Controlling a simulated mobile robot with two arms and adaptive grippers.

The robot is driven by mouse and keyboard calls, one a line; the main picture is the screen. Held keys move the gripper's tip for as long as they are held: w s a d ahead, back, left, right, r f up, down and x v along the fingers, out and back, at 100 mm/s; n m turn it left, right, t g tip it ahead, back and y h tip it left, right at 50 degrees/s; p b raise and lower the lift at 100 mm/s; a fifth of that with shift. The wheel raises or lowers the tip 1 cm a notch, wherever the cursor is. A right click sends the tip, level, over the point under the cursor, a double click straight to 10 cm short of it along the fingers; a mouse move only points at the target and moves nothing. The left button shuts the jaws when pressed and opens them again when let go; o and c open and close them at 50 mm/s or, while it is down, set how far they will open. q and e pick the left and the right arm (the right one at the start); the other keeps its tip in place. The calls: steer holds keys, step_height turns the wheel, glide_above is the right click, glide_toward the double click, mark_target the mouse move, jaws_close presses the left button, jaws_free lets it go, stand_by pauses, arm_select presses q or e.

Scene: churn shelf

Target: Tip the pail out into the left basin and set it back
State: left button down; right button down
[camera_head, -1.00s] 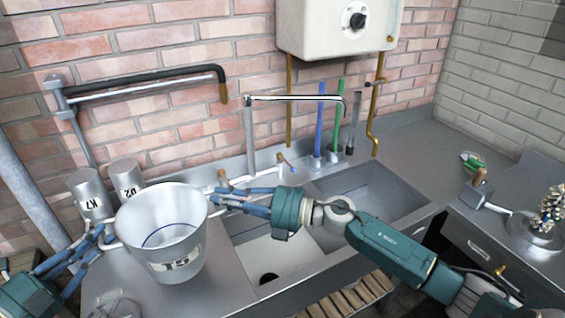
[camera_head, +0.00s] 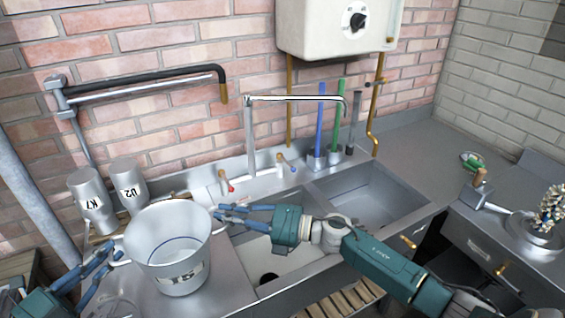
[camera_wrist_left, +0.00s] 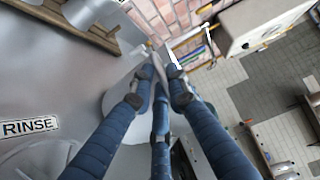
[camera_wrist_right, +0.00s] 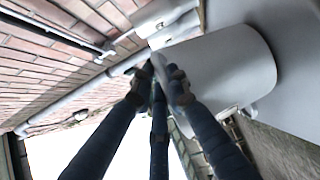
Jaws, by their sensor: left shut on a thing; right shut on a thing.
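The pale grey metal pail (camera_head: 168,245) with a black-marked label is upright over the drainboard left of the sink in the head view. I cannot tell whether its bottom touches the board. A thin blue line rings its inside; I see no clear contents. My left gripper (camera_head: 112,252) is shut on its left handle. My right gripper (camera_head: 220,214) is shut on its right handle. The pail wall also shows in the left wrist view (camera_wrist_left: 118,102) and the right wrist view (camera_wrist_right: 225,70). The left basin (camera_head: 300,262), with a dark drain hole, lies right of the pail, partly under my right arm.
Two grey canisters (camera_head: 93,203) stand behind the pail on a wooden rack. A swivel tap (camera_head: 250,140) rises behind the sink. The right basin (camera_head: 375,203) is open. Blue, green and dark upright handles stand behind it. A RINSE label (camera_wrist_left: 30,126) shows in the left wrist view.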

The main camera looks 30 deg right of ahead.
arm_select(q)
steer(key=shift+s+d+r, duration=0.1)
steer(key=shift+s+d, duration=0.05)
steer(key=shift+d, duration=0.15)
arm_select(e)
steer(key=shift+s+a, duration=0.2)
steer(key=shift+a, duration=0.1)
arm_select(q)
steer(key=c, duration=1.7)
jaws_free()
steer(key=shift+o, duration=0.4)
steer(key=shift+a, duration=0.15)
arm_select(e)
steer(key=shift+w+d, duration=0.1)
steer(key=shift+r, duration=0.1)
arm_select(q)
steer(key=shift+a, duration=0.1)
arm_select(e)
steer(key=c, duration=1.6)
jaws_free()
steer(key=shift+d, duration=0.15)
arm_select(q)
steer(key=o, duration=0.6)
arm_select(e)
steer(key=shift+f, duration=0.2)
arm_select(q)
steer(key=shift+o, duration=0.2)
arm_select(e)
steer(key=o, duration=0.6)
steer(key=shift+r, duration=0.1)
